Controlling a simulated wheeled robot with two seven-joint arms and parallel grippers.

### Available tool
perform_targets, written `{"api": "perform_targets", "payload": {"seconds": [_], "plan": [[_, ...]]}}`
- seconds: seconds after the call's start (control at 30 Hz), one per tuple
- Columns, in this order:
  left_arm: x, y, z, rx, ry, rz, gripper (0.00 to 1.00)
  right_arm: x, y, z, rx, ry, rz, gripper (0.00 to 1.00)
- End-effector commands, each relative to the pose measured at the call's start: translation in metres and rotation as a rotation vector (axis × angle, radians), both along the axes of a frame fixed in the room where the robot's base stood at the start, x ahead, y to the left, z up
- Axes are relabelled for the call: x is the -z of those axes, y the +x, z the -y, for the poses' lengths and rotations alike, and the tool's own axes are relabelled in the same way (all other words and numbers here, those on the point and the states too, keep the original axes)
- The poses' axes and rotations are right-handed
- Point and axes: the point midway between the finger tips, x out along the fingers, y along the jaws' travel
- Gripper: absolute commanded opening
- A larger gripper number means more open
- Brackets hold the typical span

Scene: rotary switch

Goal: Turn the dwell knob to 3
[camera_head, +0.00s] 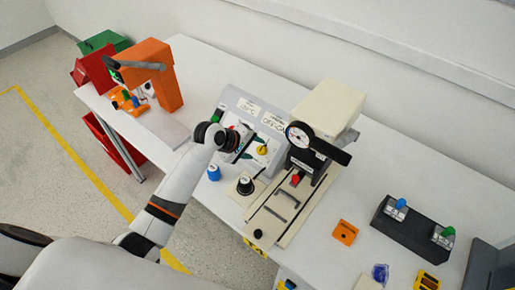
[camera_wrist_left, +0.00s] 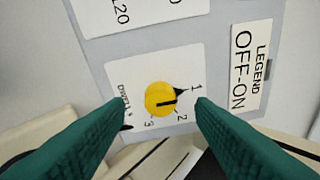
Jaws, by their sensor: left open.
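The yellow dwell knob (camera_wrist_left: 160,99) is round, on a white square plate of the grey panel (camera_head: 241,104), with the numbers 1, 2, 3 and probably 4 around it. Its black pointer is towards 1, at the right in the left wrist view. A yellow knob also shows on the panel in the head view (camera_head: 263,150). My left gripper (camera_wrist_left: 160,103) is open, with its green fingers to either side of the knob in that picture. It is empty; I cannot tell whether the fingers touch the knob. My right gripper is not in view.
A cream machine (camera_head: 327,108) with a dial stands right of the panel. A blue knob (camera_head: 214,173) and black knob (camera_head: 245,186) are in front. An orange machine (camera_head: 160,75) stands at the left. A black box (camera_head: 410,228) lies right. Bare table is between some items.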

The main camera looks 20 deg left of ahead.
Motion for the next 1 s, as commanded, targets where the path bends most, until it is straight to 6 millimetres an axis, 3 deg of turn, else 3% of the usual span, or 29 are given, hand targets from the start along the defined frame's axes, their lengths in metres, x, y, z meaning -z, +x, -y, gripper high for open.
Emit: {"api": "perform_targets", "payload": {"seconds": [0.2, 0.57, 0.87, 1.0], "plan": [[0.019, 0.013, 0.010, 0.001, -0.001, 0.000, 0.50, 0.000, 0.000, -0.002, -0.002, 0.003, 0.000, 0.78], [0.023, 0.016, 0.012, 0.001, 0.001, 0.001, 0.50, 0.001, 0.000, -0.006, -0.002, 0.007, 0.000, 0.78], [0.023, 0.016, 0.011, 0.001, 0.001, 0.001, 0.05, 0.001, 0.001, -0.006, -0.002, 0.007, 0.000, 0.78], [0.022, 0.016, 0.011, 0.005, 0.004, 0.002, 0.05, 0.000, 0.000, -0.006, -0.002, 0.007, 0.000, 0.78]]}}
